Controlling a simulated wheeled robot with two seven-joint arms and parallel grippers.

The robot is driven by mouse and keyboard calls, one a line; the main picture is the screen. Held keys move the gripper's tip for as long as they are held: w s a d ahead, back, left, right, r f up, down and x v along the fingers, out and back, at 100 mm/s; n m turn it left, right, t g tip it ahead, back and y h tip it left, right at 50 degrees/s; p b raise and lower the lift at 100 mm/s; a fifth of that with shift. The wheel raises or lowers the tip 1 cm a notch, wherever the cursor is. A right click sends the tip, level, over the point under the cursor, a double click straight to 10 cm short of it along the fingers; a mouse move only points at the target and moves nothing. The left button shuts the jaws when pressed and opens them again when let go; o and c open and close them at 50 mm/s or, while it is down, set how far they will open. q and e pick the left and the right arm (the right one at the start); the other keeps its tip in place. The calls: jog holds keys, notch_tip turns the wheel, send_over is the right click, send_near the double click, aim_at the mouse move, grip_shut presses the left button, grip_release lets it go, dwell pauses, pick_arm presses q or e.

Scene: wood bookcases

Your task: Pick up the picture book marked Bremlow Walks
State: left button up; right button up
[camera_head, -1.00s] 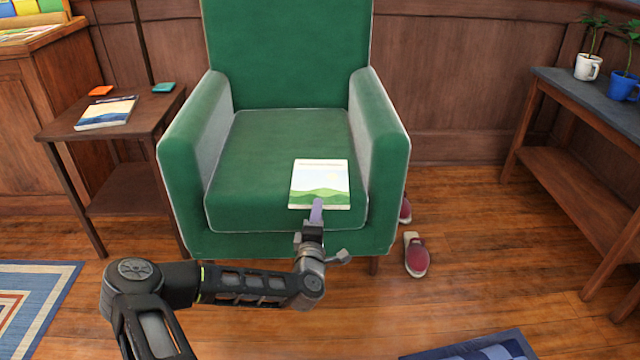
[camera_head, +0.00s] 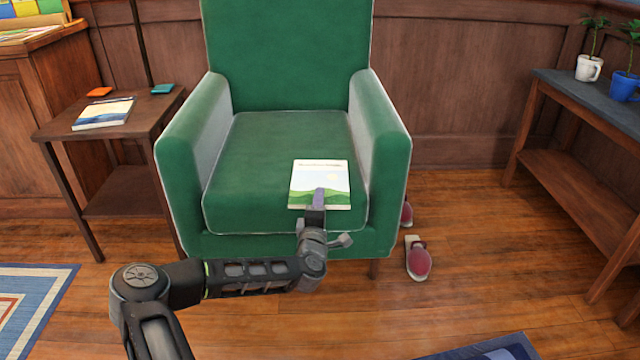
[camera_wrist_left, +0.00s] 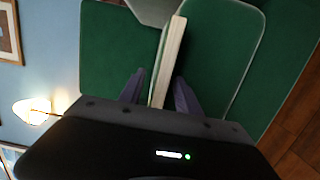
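A picture book (camera_head: 319,173) with a pale sky and green hills on its cover lies flat on the green armchair's seat, near the front edge. Its title is too small to read. My left gripper (camera_head: 319,195) is at the book's front edge, with a finger over the lower cover. In the left wrist view the book's edge (camera_wrist_left: 170,52) stands between the two spread fingers (camera_wrist_left: 160,92), with gaps beside it, so the gripper looks open around it. Another book (camera_head: 104,112) with a landscape cover lies on the side table. My right gripper is not in view.
The green armchair (camera_head: 275,150) has raised arms on both sides of the seat. The side table (camera_head: 155,118) also holds orange and teal items. Shoes (camera_head: 418,260) lie on the floor at right. A console table (camera_head: 600,120) with potted plants stands far right.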

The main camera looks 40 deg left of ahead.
pick_arm(q)
grip_shut()
dwell(0.3)
dwell(1.1)
